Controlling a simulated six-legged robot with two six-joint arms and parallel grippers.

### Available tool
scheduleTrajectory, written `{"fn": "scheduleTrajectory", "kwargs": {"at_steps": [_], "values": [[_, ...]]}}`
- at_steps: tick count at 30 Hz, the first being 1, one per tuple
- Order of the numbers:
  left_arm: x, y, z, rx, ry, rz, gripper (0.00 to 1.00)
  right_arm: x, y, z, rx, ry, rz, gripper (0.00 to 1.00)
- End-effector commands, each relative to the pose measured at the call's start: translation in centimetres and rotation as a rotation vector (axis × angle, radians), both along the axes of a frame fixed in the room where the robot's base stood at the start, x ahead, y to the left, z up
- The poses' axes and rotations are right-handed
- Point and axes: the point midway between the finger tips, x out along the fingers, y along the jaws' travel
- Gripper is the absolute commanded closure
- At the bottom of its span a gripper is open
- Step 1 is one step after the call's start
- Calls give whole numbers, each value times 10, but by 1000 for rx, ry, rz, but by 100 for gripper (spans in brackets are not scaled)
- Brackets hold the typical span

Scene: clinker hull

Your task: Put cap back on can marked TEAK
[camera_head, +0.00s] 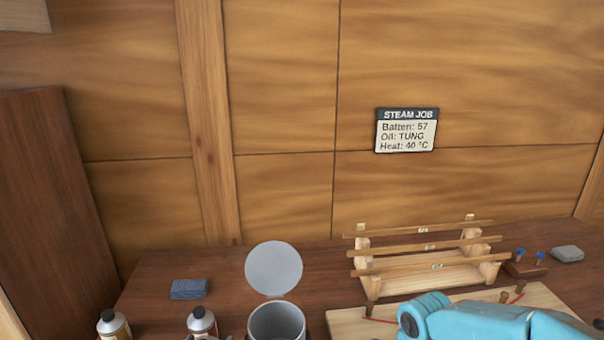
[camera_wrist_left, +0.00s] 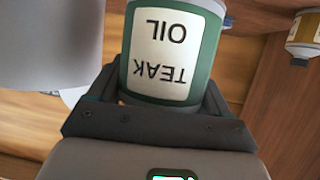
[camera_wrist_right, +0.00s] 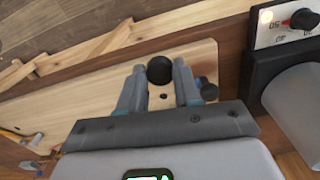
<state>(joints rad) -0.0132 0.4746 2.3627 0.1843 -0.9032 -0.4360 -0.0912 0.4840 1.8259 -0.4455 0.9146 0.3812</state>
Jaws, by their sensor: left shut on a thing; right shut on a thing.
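In the left wrist view my left gripper (camera_wrist_left: 155,100) is shut around a can with a green and cream label reading TEAK OIL (camera_wrist_left: 176,50). Its lettering appears upside down, and its top end is hidden by the gripper. In the right wrist view my right gripper (camera_wrist_right: 160,75) is shut on a round black cap (camera_wrist_right: 160,69), held between the fingertips over a pale wooden board (camera_wrist_right: 85,110).
A blue cloth (camera_head: 188,289), a wooden rack (camera_head: 425,255) and a control box with a red-marked knob (camera_wrist_right: 287,24) are nearby.

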Motion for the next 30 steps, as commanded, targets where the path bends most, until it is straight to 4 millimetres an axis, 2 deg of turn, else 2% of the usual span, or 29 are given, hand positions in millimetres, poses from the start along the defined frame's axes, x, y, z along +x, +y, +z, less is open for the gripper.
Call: {"fn": "scheduleTrajectory", "kwargs": {"at_steps": [9, 14, 30], "values": [[0, 0, 1, 0, -2, -6, 76, 0, 0, 0, 0, 0, 1, 95], [-8, -9, -3, 1, -1, -73, 76, 0, 0, 0, 0, 0, 1, 95], [-57, -73, -22, 0, 0, -534, 76, 0, 0, 0, 0, 0, 1, 95]]}}
